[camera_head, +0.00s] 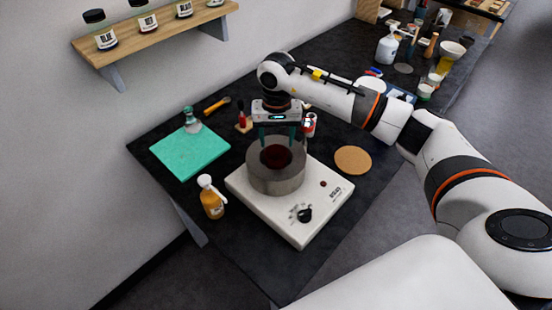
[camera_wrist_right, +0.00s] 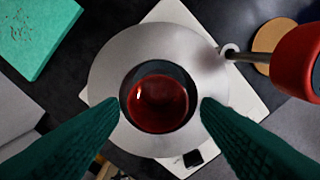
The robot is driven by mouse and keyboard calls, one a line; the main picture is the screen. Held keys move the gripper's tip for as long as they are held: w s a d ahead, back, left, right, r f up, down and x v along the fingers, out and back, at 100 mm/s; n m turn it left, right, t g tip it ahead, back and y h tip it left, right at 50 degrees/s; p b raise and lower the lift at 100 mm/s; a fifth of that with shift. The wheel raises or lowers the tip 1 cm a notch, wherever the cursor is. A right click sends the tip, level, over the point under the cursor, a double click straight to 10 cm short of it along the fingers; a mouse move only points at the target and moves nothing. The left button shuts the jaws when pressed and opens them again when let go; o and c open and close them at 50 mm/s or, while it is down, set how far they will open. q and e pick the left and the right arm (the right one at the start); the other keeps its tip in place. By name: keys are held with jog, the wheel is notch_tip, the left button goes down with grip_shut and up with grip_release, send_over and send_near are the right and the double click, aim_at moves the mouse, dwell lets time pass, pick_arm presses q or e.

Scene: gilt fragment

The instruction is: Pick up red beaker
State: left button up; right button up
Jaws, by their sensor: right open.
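The red beaker (camera_head: 277,157) sits inside the grey metal ring-shaped vessel (camera_head: 262,182) on a white hot plate (camera_head: 318,208). In the right wrist view the beaker (camera_wrist_right: 158,98) shows as a dark red round shape in the middle of the vessel's opening. My right gripper (camera_head: 277,140) is above the vessel, pointing down. Its two green fingers (camera_wrist_right: 160,103) are apart, one on each side of the beaker, with nothing between them in their grasp. The beaker's lower part is hidden by the vessel. My left gripper is not in view.
A teal mat (camera_head: 188,152) lies left of the hot plate, with a small flask (camera_head: 192,124) at its back edge. A round cork mat (camera_head: 353,160) lies to the right. A red-handled item (camera_wrist_right: 297,62) is close by.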

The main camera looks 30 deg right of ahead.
aim_at(276, 152)
notch_tip(276, 152, down, 4)
jog(key=p, duration=0.2)
jog(key=shift+w+r+p, duration=0.1)
jog(key=shift+r+p, duration=0.15)
jog(key=shift+p, duration=0.15)
notch_tip(276, 152, down, 2)
jog(key=shift+f, duration=0.3)
jog(key=c, duration=0.7)
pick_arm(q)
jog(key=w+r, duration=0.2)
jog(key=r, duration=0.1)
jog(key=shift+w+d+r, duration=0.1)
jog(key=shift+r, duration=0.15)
